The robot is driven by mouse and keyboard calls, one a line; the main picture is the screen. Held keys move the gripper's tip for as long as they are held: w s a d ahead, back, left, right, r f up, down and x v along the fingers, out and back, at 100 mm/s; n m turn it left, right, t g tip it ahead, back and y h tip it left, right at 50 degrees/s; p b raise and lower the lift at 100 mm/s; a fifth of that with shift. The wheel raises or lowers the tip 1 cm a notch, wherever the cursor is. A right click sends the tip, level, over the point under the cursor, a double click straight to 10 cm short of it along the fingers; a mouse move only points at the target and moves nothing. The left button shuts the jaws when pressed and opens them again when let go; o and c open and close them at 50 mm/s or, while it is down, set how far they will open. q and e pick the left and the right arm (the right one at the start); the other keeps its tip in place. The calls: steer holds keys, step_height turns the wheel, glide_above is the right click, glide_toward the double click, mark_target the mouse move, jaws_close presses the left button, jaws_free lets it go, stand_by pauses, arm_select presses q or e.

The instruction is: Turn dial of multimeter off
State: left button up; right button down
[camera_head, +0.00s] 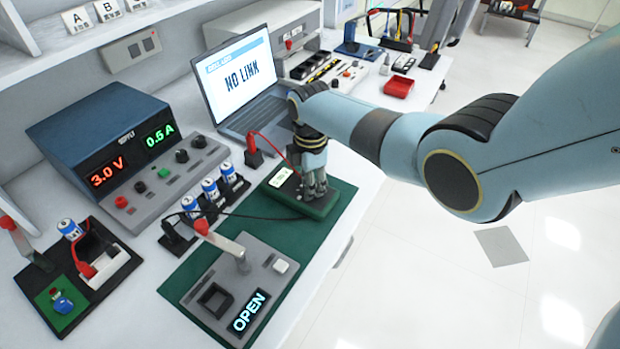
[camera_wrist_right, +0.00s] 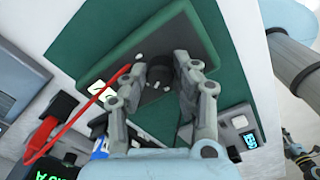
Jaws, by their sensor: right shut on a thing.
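The multimeter (camera_head: 318,207) lies on a green mat (camera_head: 330,226) near the bench's front edge. Its small screen (camera_head: 281,177) is lit, but the reading is too small to make out. My right gripper (camera_head: 314,196) points down over the multimeter. In the right wrist view, my right gripper (camera_wrist_right: 174,82) has its two fingers on either side of the dark round dial (camera_wrist_right: 186,68) and is shut on it. The dial's pointer setting is hidden by the fingers. A red lead (camera_head: 270,143) and a black lead run to the multimeter.
A power supply (camera_head: 100,135) showing 3.0 V and 0.5 A stands at left. Batteries (camera_head: 210,188) in holders sit beside the mat. A switch box (camera_head: 225,305) reading OPEN is in front. A laptop (camera_head: 240,85) showing NO LINK stands behind. A red tray (camera_head: 399,86) is farther back.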

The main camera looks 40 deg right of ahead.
steer(key=n, duration=0.3)
steer(key=shift+n+p, duration=0.3)
steer(key=shift+p, duration=0.1)
steer(key=shift+n, duration=1.9)
steer(key=c, duration=1)
jaws_free()
steer(key=shift+r, duration=0.1)
step_height(320, 180, up, 12)
steer(key=shift+s+f, duration=0.1)
